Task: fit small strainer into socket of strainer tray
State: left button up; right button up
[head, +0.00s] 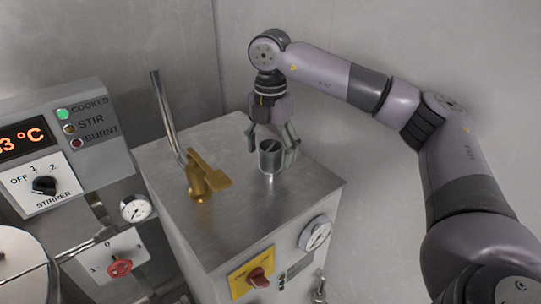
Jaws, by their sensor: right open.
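A small dark grey metal cup (271,161), which may be the small strainer, stands upright on the steel top of a cabinet. My right gripper (272,139) is open just above it, pointing down, with one finger at each side of the cup's rim. I cannot tell whether the fingers touch the cup. I cannot make out a strainer tray or its socket; whether the cup sits in one is unclear. My left gripper is not in view.
A brass valve (204,178) and a slanted steel pipe (165,115) rise from the cabinet top (225,225) left of the cup. A control panel (60,150) stands at the left. Steel walls close off the back. The front of the cabinet top is bare.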

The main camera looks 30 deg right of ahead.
jog(key=shift+f, duration=1.4)
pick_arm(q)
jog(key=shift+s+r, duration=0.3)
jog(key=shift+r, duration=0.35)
pick_arm(e)
jog(key=shift+c, duration=0.4)
jog(key=shift+c, duration=1.3)
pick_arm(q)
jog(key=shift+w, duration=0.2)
pick_arm(e)
jog(key=c, duration=1.1)
jog(key=shift+o, duration=0.2)
jog(key=shift+w+r, duration=0.1)
jog(key=shift+r, duration=0.1)
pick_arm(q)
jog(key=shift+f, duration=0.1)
pick_arm(e)
notch_tip(320, 180, up, 20)
jog(key=shift+f, duration=0.15)
